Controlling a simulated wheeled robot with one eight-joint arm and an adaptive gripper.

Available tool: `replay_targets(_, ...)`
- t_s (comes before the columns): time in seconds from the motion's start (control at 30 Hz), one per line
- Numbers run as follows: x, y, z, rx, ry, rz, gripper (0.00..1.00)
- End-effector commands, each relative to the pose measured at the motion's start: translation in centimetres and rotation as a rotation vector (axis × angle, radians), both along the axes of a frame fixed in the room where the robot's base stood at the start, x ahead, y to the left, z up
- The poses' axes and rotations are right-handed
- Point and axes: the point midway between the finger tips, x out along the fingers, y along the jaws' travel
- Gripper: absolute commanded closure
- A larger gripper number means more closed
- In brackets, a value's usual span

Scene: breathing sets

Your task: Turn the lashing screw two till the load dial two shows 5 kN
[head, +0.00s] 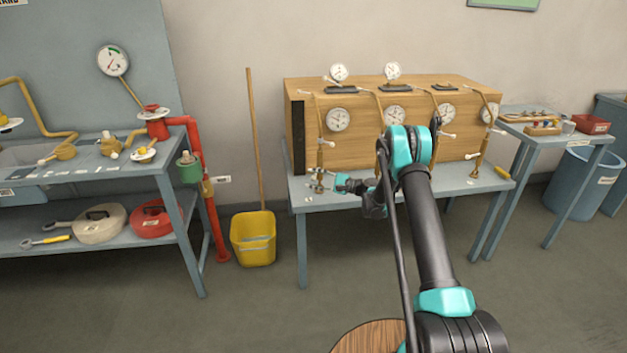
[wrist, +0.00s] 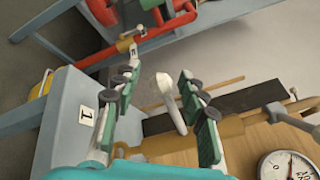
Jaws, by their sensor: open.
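Several brass upright fittings with white bar handles stand along the front of a wooden case (head: 360,88). The leftmost fitting (head: 320,155) has a white handle, which shows as a white bar (wrist: 171,102) in the wrist view. Several round dials (head: 337,120) are set in the case front; one dial (wrist: 289,166) is partly seen at the wrist view's lower right, its reading unclear. I cannot tell which screw or dial is two. My gripper (head: 342,184) is beside the leftmost fitting; its open fingers (wrist: 160,97) stand either side of the white bar, contact unclear.
A label reading 1 (wrist: 87,111) is on the grey table. Two dials (head: 338,72) stand on top of the case. A yellow bucket (head: 253,240) with a mop pole stands left of the table. A pipework bench (head: 90,165) is further left.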

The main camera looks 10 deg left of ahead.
Motion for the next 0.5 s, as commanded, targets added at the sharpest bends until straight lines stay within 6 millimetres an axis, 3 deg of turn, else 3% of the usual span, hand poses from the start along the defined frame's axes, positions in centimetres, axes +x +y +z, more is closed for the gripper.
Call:
replay_targets(0.27,-0.2,-1.3,0.1,0.001,0.0,-0.002,0.58)
replay_targets(0.5,-1.3,-5.9,0.0,0.0,0.0,-0.004,0.58)
